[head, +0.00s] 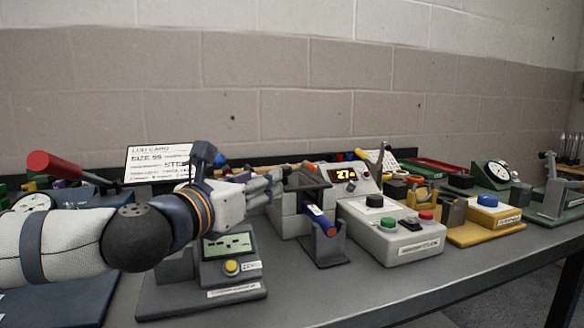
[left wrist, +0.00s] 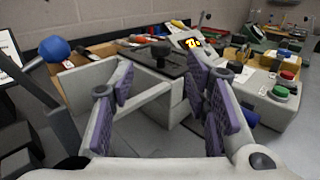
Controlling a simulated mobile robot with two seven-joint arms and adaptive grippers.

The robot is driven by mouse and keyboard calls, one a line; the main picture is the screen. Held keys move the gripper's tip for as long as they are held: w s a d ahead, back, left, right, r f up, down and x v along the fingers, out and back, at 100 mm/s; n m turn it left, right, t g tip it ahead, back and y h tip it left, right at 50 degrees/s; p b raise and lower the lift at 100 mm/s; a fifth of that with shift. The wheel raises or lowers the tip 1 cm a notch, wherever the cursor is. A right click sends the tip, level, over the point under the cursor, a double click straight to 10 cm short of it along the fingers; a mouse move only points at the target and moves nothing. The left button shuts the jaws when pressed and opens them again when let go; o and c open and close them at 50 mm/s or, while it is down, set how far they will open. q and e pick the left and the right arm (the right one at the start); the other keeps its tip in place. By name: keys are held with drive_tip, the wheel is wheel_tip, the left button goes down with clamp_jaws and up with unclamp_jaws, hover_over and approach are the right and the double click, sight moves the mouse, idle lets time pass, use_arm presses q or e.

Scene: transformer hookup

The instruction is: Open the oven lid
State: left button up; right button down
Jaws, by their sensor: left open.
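The oven (head: 291,222) is a light grey box in the middle of the bench, with a lit display (head: 345,174) reading about 27. A dark flat lid (head: 308,180) lies over its top. In the left wrist view the lid (left wrist: 143,54) is ahead, with a black knob (left wrist: 160,53) standing on it. My left gripper (head: 279,184) reaches in from the left beside the oven and hides part of it. In the left wrist view its purple-padded fingers (left wrist: 160,78) are spread and empty, with the knob beyond the gap. My right gripper is not in view.
A blue-handled tool (head: 320,220) sits in a grey holder in front of the oven. A grey button box (head: 398,240) and a yellow station (head: 485,228) stand to the right. A meter box (head: 229,245) is below my left wrist. A card stand (head: 150,163) is behind.

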sight(285, 167)
use_arm(q)
drive_tip(key=x, duration=1)
drive_tip(key=shift+w+d, duration=0.1)
drive_tip(key=shift+c, duration=0.5)
clamp_jaws()
